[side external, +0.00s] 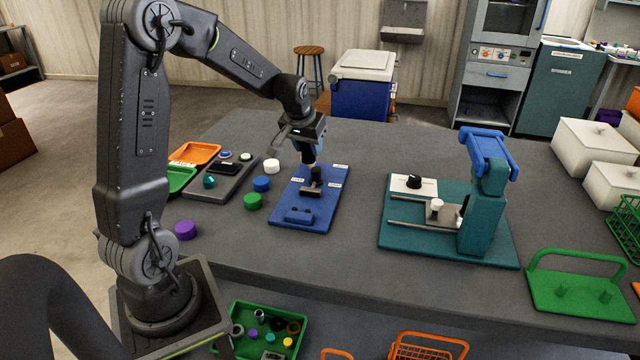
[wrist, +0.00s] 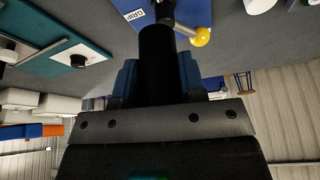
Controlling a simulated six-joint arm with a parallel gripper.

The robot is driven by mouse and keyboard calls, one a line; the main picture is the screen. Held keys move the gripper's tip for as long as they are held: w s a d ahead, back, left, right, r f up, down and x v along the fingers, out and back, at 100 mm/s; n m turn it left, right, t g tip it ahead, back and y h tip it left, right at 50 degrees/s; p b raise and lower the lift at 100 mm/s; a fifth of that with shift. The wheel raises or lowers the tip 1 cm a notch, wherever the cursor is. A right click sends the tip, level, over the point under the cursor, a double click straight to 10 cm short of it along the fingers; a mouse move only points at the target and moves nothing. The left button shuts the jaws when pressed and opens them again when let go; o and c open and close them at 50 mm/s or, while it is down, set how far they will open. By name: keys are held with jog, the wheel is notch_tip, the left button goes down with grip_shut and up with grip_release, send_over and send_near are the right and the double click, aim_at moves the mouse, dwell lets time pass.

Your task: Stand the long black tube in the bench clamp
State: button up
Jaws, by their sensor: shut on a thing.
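My gripper (side external: 309,158) is shut on the long black tube (wrist: 158,62), which stands out from between its blue fingers in the wrist view. The gripper is over the far half of a blue board (side external: 318,215). A small dark fixture (side external: 312,190) with an upright black part sits on this board, just below the gripper; I cannot tell for sure whether it is the bench clamp. The wrist view shows a silver bar with a yellow ball (wrist: 201,37) beside the tube's far end. Whether the tube touches the fixture is unclear.
A teal stand with a blue top (side external: 488,180) rises to the right. Blue (side external: 261,184), green (side external: 252,201), white (side external: 271,166) and purple (side external: 185,229) caps lie to the left, near a grey tray (side external: 233,190). Bare table lies between the blue board and the teal stand.

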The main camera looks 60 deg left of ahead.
jog(key=s+a, duration=0.2)
jog(key=s, duration=1.1)
jog(key=w+d+f, duration=0.2)
jog(key=w, duration=0.1)
jog(key=w+d+f, duration=0.2)
jog(key=w, duration=0.1)
jog(key=w+d+f, duration=0.1)
jog(key=w+d, duration=0.1)
jog(key=w, duration=0.1)
jog(key=shift+d+f, duration=0.3)
jog(key=shift+f, duration=2.15)
jog(key=shift+f, duration=0.15)
jog(key=o, duration=1.1)
